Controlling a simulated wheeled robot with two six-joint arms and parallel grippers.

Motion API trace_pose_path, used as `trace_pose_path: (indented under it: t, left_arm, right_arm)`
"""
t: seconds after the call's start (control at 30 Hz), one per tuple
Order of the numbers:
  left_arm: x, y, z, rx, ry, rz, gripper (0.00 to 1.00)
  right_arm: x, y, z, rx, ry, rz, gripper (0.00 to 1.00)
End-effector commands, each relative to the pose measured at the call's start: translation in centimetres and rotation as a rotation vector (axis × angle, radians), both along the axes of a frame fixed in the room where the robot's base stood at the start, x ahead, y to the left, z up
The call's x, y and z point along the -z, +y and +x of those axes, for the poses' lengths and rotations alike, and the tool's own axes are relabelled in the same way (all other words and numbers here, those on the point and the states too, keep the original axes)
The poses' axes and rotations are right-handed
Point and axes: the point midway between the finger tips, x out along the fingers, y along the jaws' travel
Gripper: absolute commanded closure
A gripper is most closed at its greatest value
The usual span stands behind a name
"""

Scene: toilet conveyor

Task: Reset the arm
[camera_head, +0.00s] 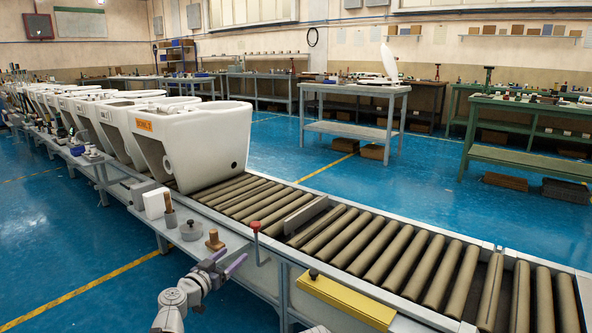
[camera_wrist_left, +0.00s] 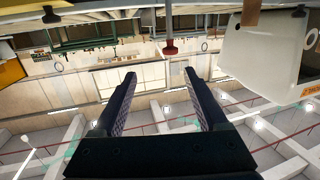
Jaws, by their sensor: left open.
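My left gripper (camera_head: 228,262) is in the lower middle of the head view, in front of the conveyor's near side shelf. Its two purple-tinted fingers are apart with nothing between them. In the left wrist view, which is upside down, the left gripper (camera_wrist_left: 160,74) shows two dark parallel fingers spread wide and empty. My left arm comes up from the bottom of the head view. My right gripper does not show.
A roller conveyor (camera_head: 345,232) carries a row of white toilets (camera_head: 195,140). A side shelf (camera_head: 215,228) holds a wooden-handled tool (camera_head: 169,208), a grey weight-like piece (camera_head: 191,231) and a wooden knob (camera_head: 214,240). A red-knobbed lever (camera_head: 255,227) stands close by. Workbenches (camera_head: 355,88) stand behind.

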Motion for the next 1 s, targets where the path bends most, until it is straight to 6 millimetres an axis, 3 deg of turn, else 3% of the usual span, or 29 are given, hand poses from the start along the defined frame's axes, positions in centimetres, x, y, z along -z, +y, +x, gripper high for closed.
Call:
trace_pose_path:
  t: [0.23,0.37,0.5,0.6,0.8,1.0]
  left_arm:
    - [1.4,-6.6,-2.7,0.162,0.141,0.028,0.25]
    - [3.1,-10.9,-5.5,0.270,0.282,0.062,0.25]
    - [6.0,-16.1,-11.2,0.388,0.548,0.149,0.25]
    - [8.5,-18.0,-16.4,0.408,0.796,0.251,0.25]
    - [10.8,-16.6,-24.9,0.226,1.196,0.477,0.25]
    - [10.4,-13.6,-29.0,-0.019,1.368,0.620,0.25]
  right_arm:
    - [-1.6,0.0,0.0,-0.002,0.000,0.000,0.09]
    - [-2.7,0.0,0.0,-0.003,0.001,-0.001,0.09]
    - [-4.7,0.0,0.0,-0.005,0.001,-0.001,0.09]
    - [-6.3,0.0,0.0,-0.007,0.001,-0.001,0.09]
    - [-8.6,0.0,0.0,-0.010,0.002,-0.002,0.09]
    - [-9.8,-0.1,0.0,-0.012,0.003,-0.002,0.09]
